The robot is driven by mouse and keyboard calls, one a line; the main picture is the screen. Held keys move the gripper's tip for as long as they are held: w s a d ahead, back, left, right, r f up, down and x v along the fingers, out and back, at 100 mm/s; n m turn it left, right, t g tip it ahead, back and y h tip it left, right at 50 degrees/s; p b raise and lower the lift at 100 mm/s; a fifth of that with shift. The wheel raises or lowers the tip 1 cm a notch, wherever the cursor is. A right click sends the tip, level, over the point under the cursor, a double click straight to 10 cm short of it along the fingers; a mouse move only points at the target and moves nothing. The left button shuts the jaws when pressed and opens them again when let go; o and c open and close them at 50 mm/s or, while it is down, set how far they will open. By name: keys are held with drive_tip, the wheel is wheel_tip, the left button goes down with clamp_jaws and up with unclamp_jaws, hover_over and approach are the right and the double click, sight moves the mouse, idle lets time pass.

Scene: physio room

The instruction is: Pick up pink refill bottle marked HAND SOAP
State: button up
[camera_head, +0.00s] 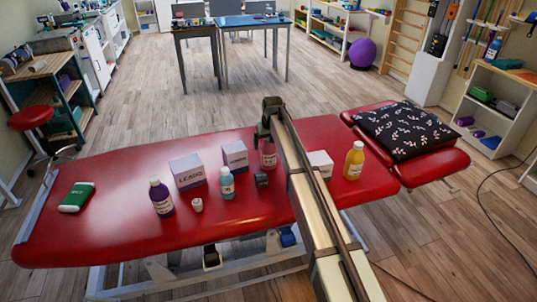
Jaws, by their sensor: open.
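A pink bottle (268,157) stands upright on the red treatment table (110,207), between a white box and my arm. Its label is too small to read, and its top is hidden behind or under my gripper. My gripper (262,137) is open, at or just above the top of the pink bottle in the picture. I cannot tell whether the fingers are around the bottle or touching it.
Near the pink bottle are a small dark item (261,180), a light blue bottle (227,184), white boxes (235,155) and a purple bottle (161,197). Right of my arm are another white box (321,163), a yellow bottle (354,161) and a patterned cushion (405,129).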

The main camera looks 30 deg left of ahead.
clamp_jaws()
idle(0.9)
